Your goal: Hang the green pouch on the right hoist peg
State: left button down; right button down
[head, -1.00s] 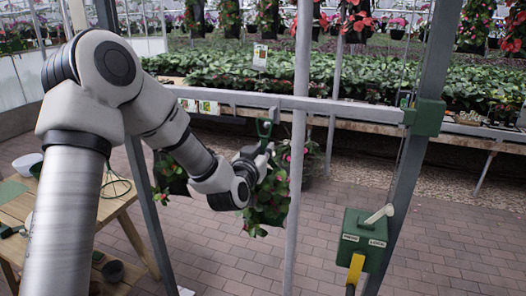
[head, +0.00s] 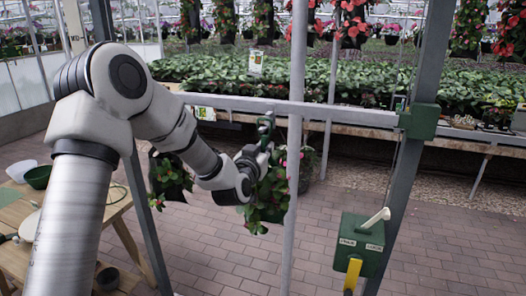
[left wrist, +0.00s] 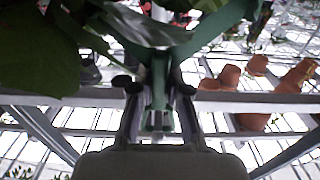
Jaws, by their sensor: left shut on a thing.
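My left gripper (head: 262,152) is shut on the green hanger (head: 266,127) of a planted pouch, which also shows between the fingers in the left wrist view (left wrist: 159,85). The pouch hangs upright below the gripper, mostly hidden by leaves and red flowers (head: 268,196). The hanger's top is close to the underside of the grey hoist bar (head: 345,112) in the head view. I cannot tell whether it touches the bar or a peg. A second planted pouch (head: 168,178) hangs to the left, partly behind my arm. My right gripper is out of view.
A grey upright pole (head: 293,200) stands just right of the held pouch. A green lever box (head: 361,243) with a white handle is on the right post (head: 402,185). A wooden table (head: 115,208) with bowls (head: 38,177) stands at left. Terracotta pots (left wrist: 230,76) show in the wrist view.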

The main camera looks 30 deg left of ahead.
pick_arm(q)
jog(key=shift+w+r, duration=0.15)
jog(key=shift+w, duration=0.15)
jog(key=shift+a, duration=0.1)
dwell(0.3)
jog(key=shift+f+b, duration=0.2)
jog(key=shift+b, duration=0.1)
jog(key=shift+f+b, duration=0.35)
jog(key=shift+w+f, duration=0.1)
jog(key=shift+f, duration=0.2)
jog(key=shift+r, duration=0.1)
